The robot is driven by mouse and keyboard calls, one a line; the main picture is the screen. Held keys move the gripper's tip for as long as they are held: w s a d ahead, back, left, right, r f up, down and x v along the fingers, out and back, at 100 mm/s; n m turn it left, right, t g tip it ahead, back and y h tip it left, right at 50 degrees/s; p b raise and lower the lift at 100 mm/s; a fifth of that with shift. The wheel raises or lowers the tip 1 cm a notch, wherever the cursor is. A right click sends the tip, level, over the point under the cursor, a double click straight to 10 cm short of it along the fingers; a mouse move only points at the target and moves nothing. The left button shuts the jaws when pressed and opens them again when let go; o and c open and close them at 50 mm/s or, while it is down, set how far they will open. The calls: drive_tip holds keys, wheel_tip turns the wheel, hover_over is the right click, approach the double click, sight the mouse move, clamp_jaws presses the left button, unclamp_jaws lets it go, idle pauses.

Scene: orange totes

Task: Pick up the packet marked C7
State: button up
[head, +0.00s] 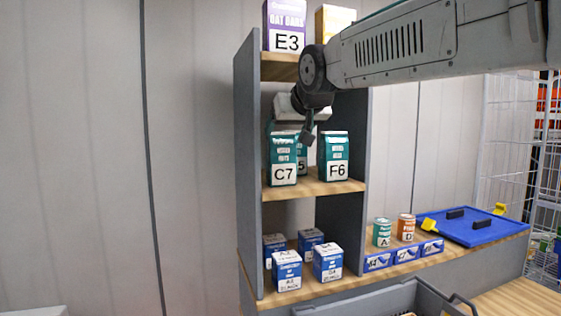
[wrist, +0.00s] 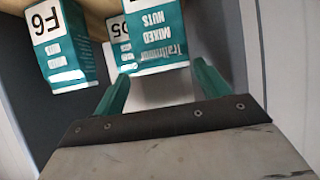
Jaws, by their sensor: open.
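The packet marked C7 (head: 283,160) is a teal and white box standing upright on the middle wooden shelf, at its left. In the wrist view, which looks upside down, a Mixed Nuts packet (wrist: 155,35) lies ahead between the two teal fingers of my gripper (wrist: 161,70). Its label marking is cut off, but its place beside F6 fits C7. The fingers are apart and empty, with the tips near its top edge.
A similar packet F6 (head: 334,158) stands close on the right, and another (head: 302,160) ending in 5 is partly hidden behind. The grey shelf side panel (head: 248,170) is close on the left. Blue boxes (head: 287,270) stand on the shelf below.

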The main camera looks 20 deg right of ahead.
sight(279, 141)
drive_tip(key=x, duration=0.7)
drive_tip(key=shift+a+f, duration=0.2)
drive_tip(key=shift+a, duration=0.05)
drive_tip(key=c, duration=0.8)
